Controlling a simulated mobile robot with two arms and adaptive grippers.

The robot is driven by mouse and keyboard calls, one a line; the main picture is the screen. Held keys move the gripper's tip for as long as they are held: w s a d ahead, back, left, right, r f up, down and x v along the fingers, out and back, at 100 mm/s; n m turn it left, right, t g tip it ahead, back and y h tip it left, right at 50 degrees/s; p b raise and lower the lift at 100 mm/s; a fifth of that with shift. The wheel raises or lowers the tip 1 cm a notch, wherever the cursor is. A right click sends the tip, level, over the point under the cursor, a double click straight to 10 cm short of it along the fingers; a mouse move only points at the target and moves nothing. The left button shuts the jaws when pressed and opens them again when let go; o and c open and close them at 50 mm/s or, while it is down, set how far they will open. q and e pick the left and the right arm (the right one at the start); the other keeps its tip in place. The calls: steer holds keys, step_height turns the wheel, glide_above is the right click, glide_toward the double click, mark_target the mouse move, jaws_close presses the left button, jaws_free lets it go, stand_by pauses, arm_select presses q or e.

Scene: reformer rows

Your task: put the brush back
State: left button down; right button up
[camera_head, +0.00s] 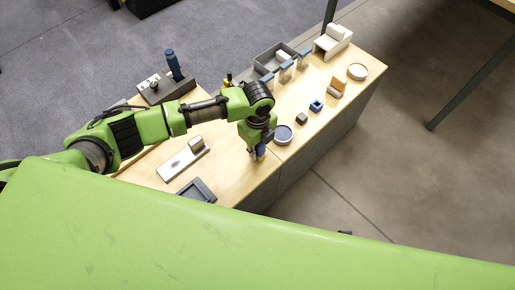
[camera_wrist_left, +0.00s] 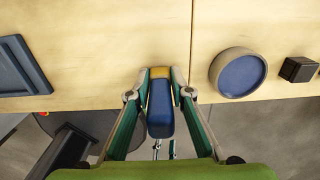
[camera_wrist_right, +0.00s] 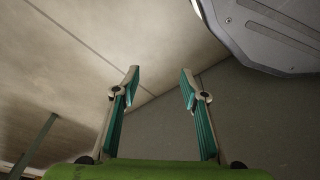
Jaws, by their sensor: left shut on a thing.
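My left gripper (camera_wrist_left: 160,78) is shut on a blue block-like piece with a yellow band, apparently the brush (camera_wrist_left: 160,108). In the head view the left gripper (camera_head: 256,146) points down over the front edge of the wooden bench, and the brush (camera_head: 261,151) shows blue below it, partly hidden by the fingers. Whether it touches the bench I cannot tell. My right gripper (camera_wrist_right: 160,80) is open and empty, with bare floor and a grey panel beyond it; it is not visible in the head view.
A round blue dish (camera_head: 283,134) lies right of the left gripper, beside a dark block (camera_head: 301,118) and a blue block (camera_head: 316,105). A white plate (camera_head: 174,167) and dark tray (camera_head: 185,190) lie to the left. A grey bin (camera_head: 266,62) stands at the back.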

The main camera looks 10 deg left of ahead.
arm_select(q)
steer(key=c, duration=1.8)
jaws_free()
steer(key=shift+r, duration=0.15)
step_height(320, 180, up, 7)
steer(key=shift+r+p, duration=0.2)
steer(key=shift+p, duration=0.75)
arm_select(e)
steer(key=s+f, duration=0.3)
steer(key=f, duration=0.2)
steer(key=shift+s+d+f, duration=0.15)
steer(key=shift+d, duration=0.1)
